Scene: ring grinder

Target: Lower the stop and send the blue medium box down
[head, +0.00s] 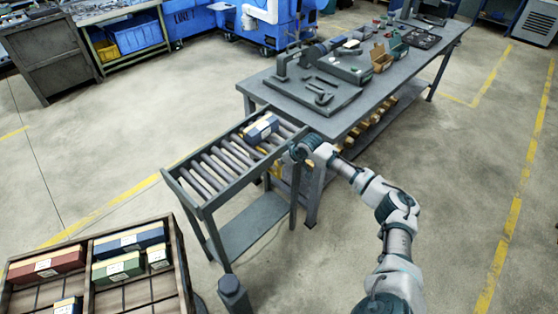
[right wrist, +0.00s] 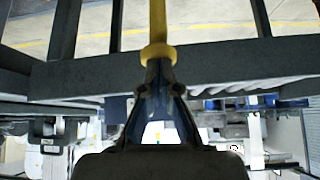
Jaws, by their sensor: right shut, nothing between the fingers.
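A blue box (head: 260,127) with a pale top and a white label lies on the rollers near the upper end of the roller conveyor (head: 178,190). My right gripper (head: 298,150) is at the conveyor's upper right corner, beside the frame and to the right of the box. In the right wrist view its fingers (right wrist: 157,66) are shut, with their tips at a yellow rod with a thick collar (right wrist: 158,52). I cannot tell whether they touch it. The rod may be part of the stop; its height is unclear. My left gripper is not in view.
A wooden rack (head: 82,286) with red, blue and green boxes stands at the lower left, below the conveyor's lower end. A workbench (head: 345,118) with tools and small bins adjoins the conveyor's upper end. Open floor lies to the right.

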